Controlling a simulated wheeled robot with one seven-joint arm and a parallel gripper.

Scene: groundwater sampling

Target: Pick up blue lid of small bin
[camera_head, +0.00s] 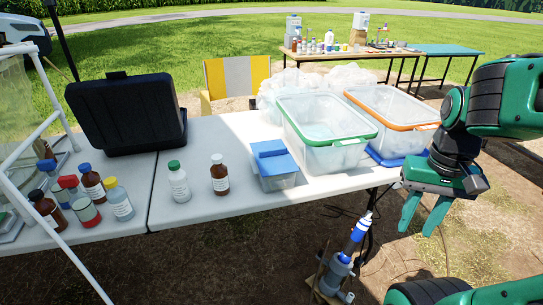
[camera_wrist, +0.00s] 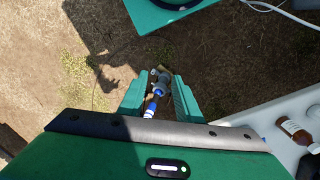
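The small bin (camera_head: 278,183) is a clear box on the white table, left of the large bins. Its blue lid (camera_head: 272,161) is on its top and looks folded or split into two sections. My gripper (camera_head: 418,227) is open and empty, pointing down off the table's right end, well to the right of the small bin. In the wrist view my gripper (camera_wrist: 159,82) shows its two green fingers apart over the ground. The small bin and its lid are not seen in the wrist view.
A green-rimmed bin (camera_head: 318,143) and an orange-rimmed bin (camera_head: 384,131) stand right of the small bin. A brown bottle (camera_head: 220,179) and a green-capped bottle (camera_head: 179,184) stand left of it. A black case (camera_head: 125,112) is further left. A blue-and-grey pump device (camera_head: 345,258) stands below.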

